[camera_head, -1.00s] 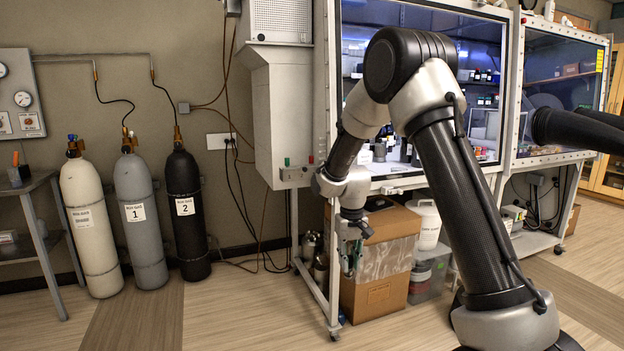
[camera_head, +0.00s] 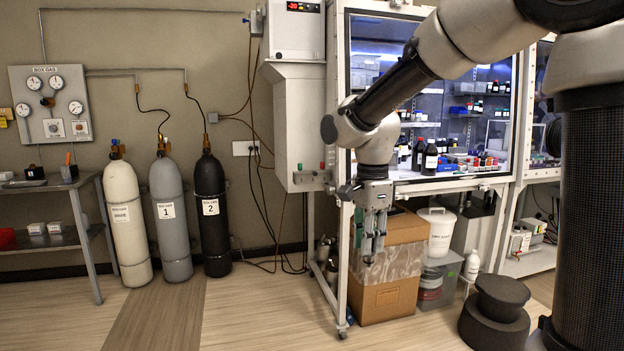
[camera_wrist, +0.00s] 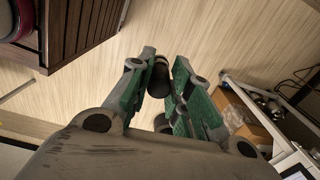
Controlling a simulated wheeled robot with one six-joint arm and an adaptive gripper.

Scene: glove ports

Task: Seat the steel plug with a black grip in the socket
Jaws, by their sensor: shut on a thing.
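My gripper (camera_head: 372,250) hangs pointing down in front of the glove box frame, above the floor, in the head view. In the wrist view its green-padded fingers (camera_wrist: 165,80) are shut on a small black cylinder, which looks like the black grip of the plug (camera_wrist: 159,77). The steel part of the plug cannot be made out in either view. I cannot pick out the socket for certain. A small grey panel with green and red knobs (camera_head: 311,180) is on the cabinet side, to the left of my gripper.
Three gas cylinders (camera_head: 170,215) and a side table (camera_head: 86,207) stand along the wall at left.

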